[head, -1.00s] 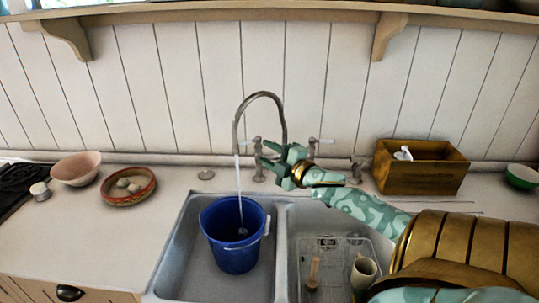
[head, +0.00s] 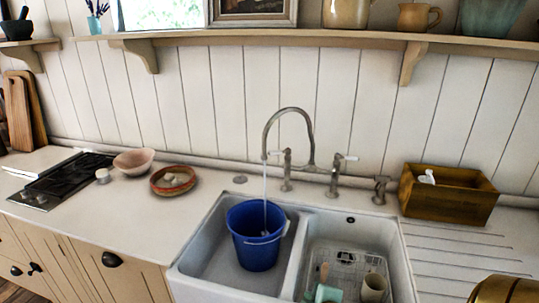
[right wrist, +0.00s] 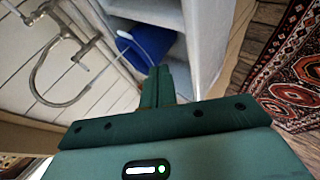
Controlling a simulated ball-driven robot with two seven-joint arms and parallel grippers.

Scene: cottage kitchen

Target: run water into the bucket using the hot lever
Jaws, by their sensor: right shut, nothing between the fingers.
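The blue bucket (head: 257,240) stands upright in the left basin of the white sink (head: 215,290). A thin stream of water (head: 265,185) runs from the arched tap (head: 290,110) into it. The left lever (head: 287,158) and right lever (head: 338,162) stand beside the spout base; no hot marking is legible. In the right wrist view my right gripper (right wrist: 160,72) is shut and empty, apart from the bucket (right wrist: 147,46) and the tap (right wrist: 40,88) beyond. My left gripper is out of view.
A wooden box (head: 448,204) stands right of the tap. Left are a red bowl (head: 172,181), a pink bowl (head: 133,161) and a hob (head: 70,180). A shelf (head: 280,38) runs above.

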